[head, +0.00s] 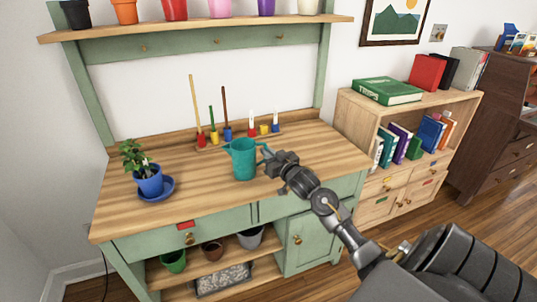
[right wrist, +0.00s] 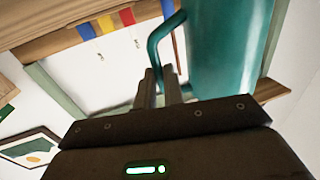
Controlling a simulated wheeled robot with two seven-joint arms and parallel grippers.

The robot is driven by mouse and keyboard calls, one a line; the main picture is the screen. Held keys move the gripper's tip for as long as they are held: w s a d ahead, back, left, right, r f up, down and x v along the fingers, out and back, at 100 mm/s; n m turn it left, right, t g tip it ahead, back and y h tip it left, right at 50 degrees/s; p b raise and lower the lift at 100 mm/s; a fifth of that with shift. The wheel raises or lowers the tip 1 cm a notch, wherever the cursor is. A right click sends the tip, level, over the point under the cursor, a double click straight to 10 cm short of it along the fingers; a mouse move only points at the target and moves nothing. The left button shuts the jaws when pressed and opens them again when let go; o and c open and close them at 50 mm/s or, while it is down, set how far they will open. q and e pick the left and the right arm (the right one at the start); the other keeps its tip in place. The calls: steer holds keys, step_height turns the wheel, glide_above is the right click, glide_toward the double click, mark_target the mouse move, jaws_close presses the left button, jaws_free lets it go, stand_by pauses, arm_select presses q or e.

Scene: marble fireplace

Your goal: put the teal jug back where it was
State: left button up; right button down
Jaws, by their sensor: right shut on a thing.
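The teal jug (head: 244,160) is upright at the middle of the wooden bench top (head: 200,185). Its spout points left and its handle is on the right. My right gripper (head: 268,161) reaches in from the right and is shut on the jug's handle. In the right wrist view the jug (right wrist: 230,45) fills the upper right, and the gripper's fingers (right wrist: 160,88) are at the lower part of its handle. I cannot tell whether the jug's base touches the bench top. My left gripper is not in view.
A blue potted plant (head: 149,180) on a saucer stands at the left of the bench. Behind the jug is a rack (head: 205,143) with several coloured tools. The bench top right of my gripper is clear. A shelf (head: 200,27) with several pots hangs above. A bookcase (head: 405,108) stands right.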

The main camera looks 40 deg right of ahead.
steer(key=shift+r, duration=0.15)
steer(key=c, duration=2)
jaws_free()
steer(key=shift+f, duration=0.25)
steer(key=o, duration=0.5)
steer(key=shift+r, duration=0.1)
steer(key=shift+s+r, duration=0.1)
steer(key=s+a, duration=0.1)
steer(key=s, duration=1)
steer(key=shift+s+a, duration=0.3)
steer(key=shift+s, duration=0.1)
